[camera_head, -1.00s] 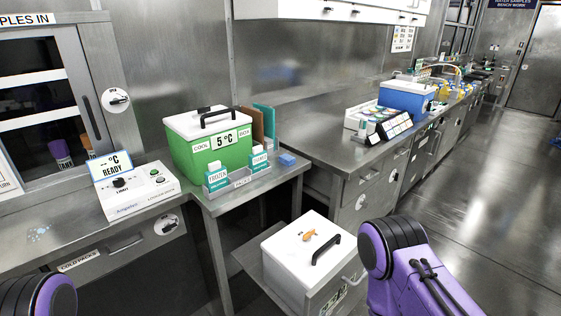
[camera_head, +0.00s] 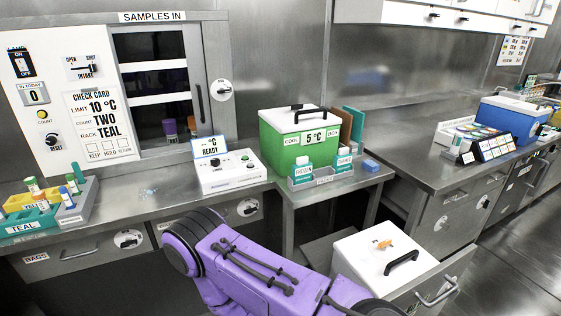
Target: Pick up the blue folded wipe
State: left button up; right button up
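The blue folded wipe (camera_head: 371,165) is a small blue block-like piece. It lies on the small steel bench (camera_head: 340,195) near its right end, just right of the two teal and white packs (camera_head: 344,162) in their grey holder (camera_head: 318,180). A green cool box (camera_head: 290,148) with a white lid stands behind and to the left of it. A purple arm of mine crosses the lower middle of the head view, in front of the bench and well apart from the wipe. Neither gripper shows, so their state is hidden.
A white-lidded box (camera_head: 357,250) with a black handle and an orange item on top stands low in front of the bench. A white control unit (camera_head: 228,172) is left of the cool box. Teal and yellow racks (camera_head: 35,220) are at far left. Floor is open at right.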

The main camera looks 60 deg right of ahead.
aim_at(369, 165)
jog(key=u, duration=0.6)
jog(key=k, duration=0.85)
jog(key=z, duration=1.35)
